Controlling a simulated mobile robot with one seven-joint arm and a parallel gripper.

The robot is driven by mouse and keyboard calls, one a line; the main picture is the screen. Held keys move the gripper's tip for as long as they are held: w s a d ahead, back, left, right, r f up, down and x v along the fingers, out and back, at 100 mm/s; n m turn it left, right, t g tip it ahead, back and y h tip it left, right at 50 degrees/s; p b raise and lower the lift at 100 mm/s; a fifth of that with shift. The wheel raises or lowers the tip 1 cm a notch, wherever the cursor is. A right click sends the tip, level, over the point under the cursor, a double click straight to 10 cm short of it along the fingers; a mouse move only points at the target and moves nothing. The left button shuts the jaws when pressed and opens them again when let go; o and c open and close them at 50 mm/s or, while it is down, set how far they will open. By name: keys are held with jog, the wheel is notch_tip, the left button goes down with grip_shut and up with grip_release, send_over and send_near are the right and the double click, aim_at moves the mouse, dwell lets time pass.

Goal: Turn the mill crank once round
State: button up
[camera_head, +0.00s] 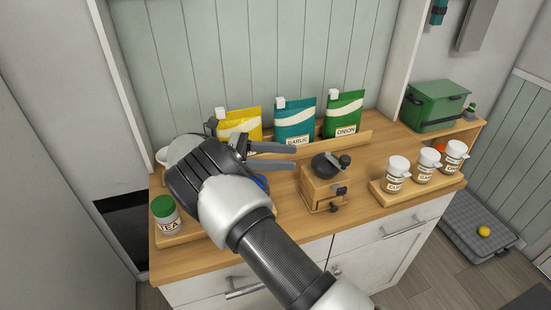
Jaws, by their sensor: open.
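The mill is a wooden box (322,192) with a dark rounded top (322,166), standing on the counter right of centre. A dark crank arm appears to lie across its top, with a knob (345,160) at its right end. Another small dark part (341,190) sits on the front right of the box, and a dark knob (333,208) is low on its front. My gripper (296,158) is open and empty, its fingers pointing right. In the picture its tips are just left of the mill's top, apart from the crank. My wrist hides the counter behind it.
Yellow, teal garlic (293,125) and green onion (343,116) pouches stand behind a low wooden ledge (350,145). White-lidded jars (424,168) sit on a board at right. A tea jar (166,216) is at left. A green box (436,105) stands at back right.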

jog(key=shift+a, duration=0.95)
jog(key=s+d+r+m+g+y+p, duration=0.1)
jog(key=s+d+r+m+y, duration=0.35)
jog(key=d, duration=0.45)
jog(key=s+d+r+m+g+y+p, duration=0.1)
jog(key=d+r+m+y, duration=0.2)
jog(key=d+r+y, duration=0.4)
jog(key=s+d+r+m+t+y+p, duration=0.1)
jog(key=s+r+m+t+y, duration=0.1)
jog(key=s, duration=0.7)
jog(key=s+d+r+m+t+y+p, duration=0.1)
jog(key=s+r+m+t+y, duration=0.2)
jog(key=s+m+t, duration=0.3)
jog(key=s+m+y, duration=0.1)
jog(key=s+m, duration=0.1)
jog(key=s, duration=0.2)
jog(key=shift+s+d, duration=0.2)
jog(key=shift+d, duration=0.1)
jog(key=shift+y, duration=0.25)
